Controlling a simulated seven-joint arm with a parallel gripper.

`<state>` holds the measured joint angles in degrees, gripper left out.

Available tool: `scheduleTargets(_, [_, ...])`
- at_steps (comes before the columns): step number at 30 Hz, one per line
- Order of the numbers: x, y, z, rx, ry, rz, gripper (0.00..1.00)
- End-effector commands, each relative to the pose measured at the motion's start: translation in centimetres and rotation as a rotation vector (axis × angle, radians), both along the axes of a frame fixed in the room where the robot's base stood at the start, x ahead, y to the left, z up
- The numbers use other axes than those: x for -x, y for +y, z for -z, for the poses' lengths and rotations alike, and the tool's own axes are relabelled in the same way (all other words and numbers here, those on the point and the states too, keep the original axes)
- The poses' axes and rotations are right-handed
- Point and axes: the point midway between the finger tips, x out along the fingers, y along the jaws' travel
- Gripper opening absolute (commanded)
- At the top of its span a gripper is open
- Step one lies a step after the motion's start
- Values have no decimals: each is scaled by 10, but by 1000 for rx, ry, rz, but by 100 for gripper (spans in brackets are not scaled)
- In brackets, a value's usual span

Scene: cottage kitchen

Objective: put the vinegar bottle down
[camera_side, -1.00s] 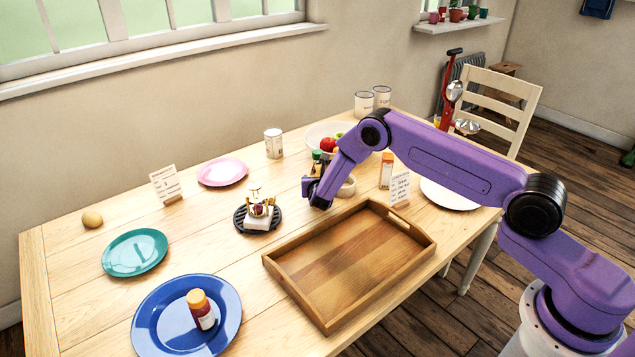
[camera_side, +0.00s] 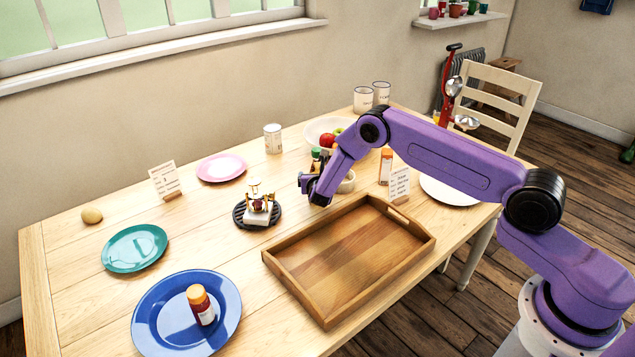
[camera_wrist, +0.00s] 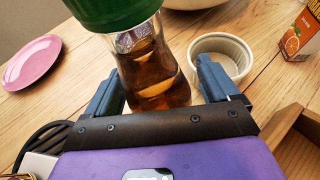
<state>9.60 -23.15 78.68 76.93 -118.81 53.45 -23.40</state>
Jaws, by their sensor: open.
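The vinegar bottle (camera_wrist: 150,75) has a green cap and brown liquid inside. In the wrist view it stands between the two fingers of my gripper (camera_wrist: 158,78), which is open with a finger on either side. Its base appears to be on the wooden table, though the gripper's front edge hides the lowest part. In the side view, only the bottle's green top (camera_side: 316,154) shows clearly behind my gripper (camera_side: 312,192); the rest is mostly hidden.
A white ramekin (camera_wrist: 222,52) stands close right of the bottle. A juice carton (camera_wrist: 300,38) and a wooden tray (camera_side: 350,262) are further right. A fruit bowl (camera_side: 318,128) is behind.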

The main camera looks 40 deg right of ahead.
Motion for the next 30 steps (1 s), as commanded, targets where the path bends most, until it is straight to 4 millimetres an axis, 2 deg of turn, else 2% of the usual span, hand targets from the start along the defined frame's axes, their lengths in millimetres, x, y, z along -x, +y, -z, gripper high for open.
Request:
scheduleTargets(5, [14,12,-8,0,1,-2,88])
scheduleTargets(21, [79,60,-41,-1,-1,-3,88])
scheduleTargets(30, [89,66,-46,0,0,0,88])
